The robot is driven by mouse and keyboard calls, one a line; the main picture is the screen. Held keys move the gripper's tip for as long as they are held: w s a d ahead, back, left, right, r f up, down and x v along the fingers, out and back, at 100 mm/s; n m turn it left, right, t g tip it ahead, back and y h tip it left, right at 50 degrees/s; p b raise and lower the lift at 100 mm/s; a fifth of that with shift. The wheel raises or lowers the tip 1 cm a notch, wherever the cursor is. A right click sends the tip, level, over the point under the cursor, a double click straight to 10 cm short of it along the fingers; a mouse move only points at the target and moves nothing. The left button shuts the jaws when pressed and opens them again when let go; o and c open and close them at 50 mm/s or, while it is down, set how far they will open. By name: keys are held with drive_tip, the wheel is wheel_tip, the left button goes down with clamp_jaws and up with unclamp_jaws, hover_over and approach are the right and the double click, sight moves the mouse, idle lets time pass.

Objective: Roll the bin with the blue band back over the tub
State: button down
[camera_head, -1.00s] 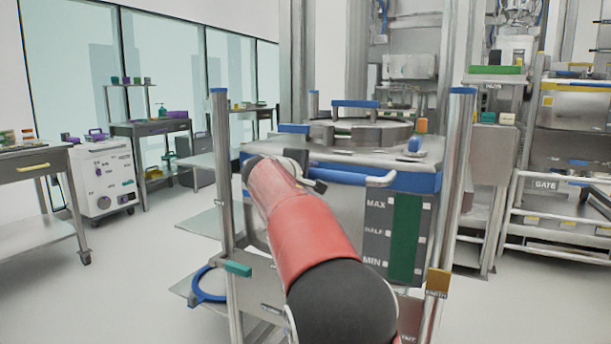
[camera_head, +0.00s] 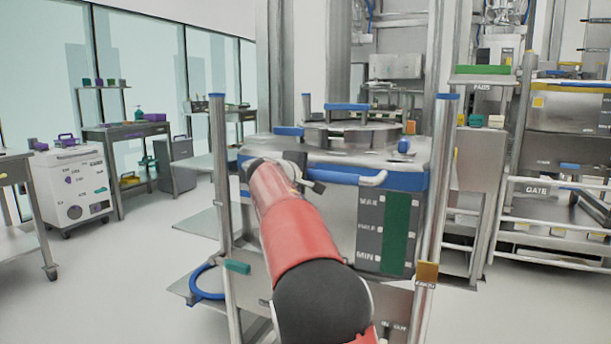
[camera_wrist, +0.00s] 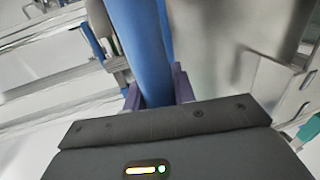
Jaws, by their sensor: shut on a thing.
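The steel bin with the blue band (camera_head: 405,181) stands in front of me in a wheeled post frame, its lid on top. Its front carries a MAX/HALF/MIN level panel (camera_head: 384,232). In the wrist view, my gripper's dark purple fingers (camera_wrist: 158,88) are shut around a blue bar (camera_wrist: 140,45). My arm hides part of the bin's front. I cannot make out the tub for certain.
A white cabinet (camera_head: 72,186) and benches (camera_head: 128,131) stand at the left by the windows. A rack with a GATE rail (camera_head: 540,190) and a yellow-edged steel container (camera_head: 572,105) are at the right. Floor at left is clear.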

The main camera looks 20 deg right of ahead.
drive_tip(key=shift+s+a+r, duration=0.15)
drive_tip(key=shift+s+r, duration=0.1)
drive_tip(key=shift+r, duration=0.15)
drive_tip(key=c, duration=1.2)
unclamp_jaws()
drive_tip(key=shift+s+a, duration=0.1)
drive_tip(key=shift+a, duration=0.05)
drive_tip(key=shift+f, duration=0.1)
drive_tip(key=b+v, duration=0.2)
drive_tip(key=v, duration=0.5)
drive_tip(key=shift+s+a, duration=0.2)
drive_tip(key=shift+a, duration=0.1)
